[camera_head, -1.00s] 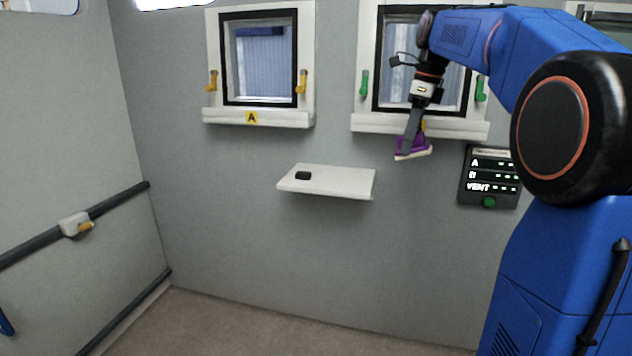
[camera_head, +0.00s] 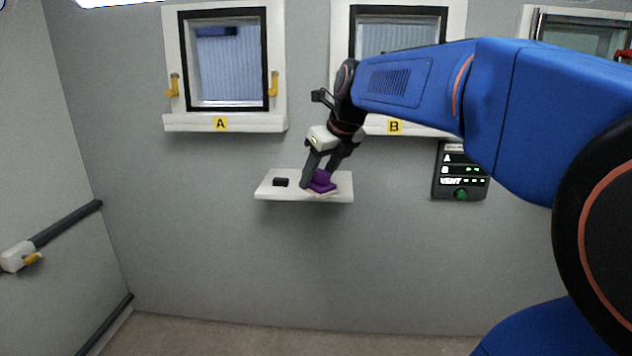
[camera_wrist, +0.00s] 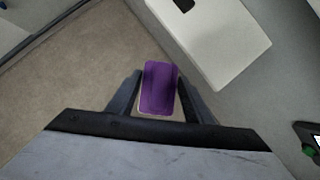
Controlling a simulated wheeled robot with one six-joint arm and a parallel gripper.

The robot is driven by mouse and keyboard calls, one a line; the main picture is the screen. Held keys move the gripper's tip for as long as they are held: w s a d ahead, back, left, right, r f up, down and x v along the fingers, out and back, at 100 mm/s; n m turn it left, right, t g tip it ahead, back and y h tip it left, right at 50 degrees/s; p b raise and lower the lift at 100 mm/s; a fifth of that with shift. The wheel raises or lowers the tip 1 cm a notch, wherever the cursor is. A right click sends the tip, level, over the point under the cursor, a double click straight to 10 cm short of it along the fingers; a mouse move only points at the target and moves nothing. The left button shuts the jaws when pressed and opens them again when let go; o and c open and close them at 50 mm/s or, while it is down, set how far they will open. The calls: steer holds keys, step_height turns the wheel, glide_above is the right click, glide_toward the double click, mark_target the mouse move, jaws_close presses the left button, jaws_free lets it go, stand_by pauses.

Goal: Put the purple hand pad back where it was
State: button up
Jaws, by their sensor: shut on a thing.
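The purple hand pad (camera_head: 321,182) is held between the fingers of my gripper (camera_head: 314,180), which is shut on it. In the head view the pad appears over the right part of the white wall shelf (camera_head: 341,193). In the wrist view the pad (camera_wrist: 160,88) sits between my gripper's two dark fingers (camera_wrist: 159,92), with brown floor behind it, beside the shelf (camera_wrist: 222,47). The pad looks apart from the shelf there.
A small black object (camera_head: 280,182) lies on the shelf's left part. Window A (camera_head: 228,62) and window B (camera_head: 398,32) are above. A panel with a green button (camera_head: 460,172) is on the wall to the right. The wall below the shelf is clear.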

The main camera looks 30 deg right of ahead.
steer(key=w+d, duration=0.3)
steer(key=w, duration=0.2)
steer(key=w+d+f, duration=0.1)
steer(key=w+d, duration=0.3)
steer(key=w, duration=0.1)
steer(key=w+d+f, duration=0.1)
steer(key=w+d, duration=0.2)
steer(key=w, duration=0.2)
steer(key=shift+w+d, duration=0.15)
steer(key=shift+d, duration=0.05)
steer(key=shift+f, duration=2.2)
steer(key=shift+w+d+f, duration=0.15)
steer(key=shift+f, duration=0.15)
steer(key=shift+f, duration=0.1)
steer(key=o, duration=0.9)
steer(key=shift+o, duration=0.2)
steer(key=v, duration=1.2)
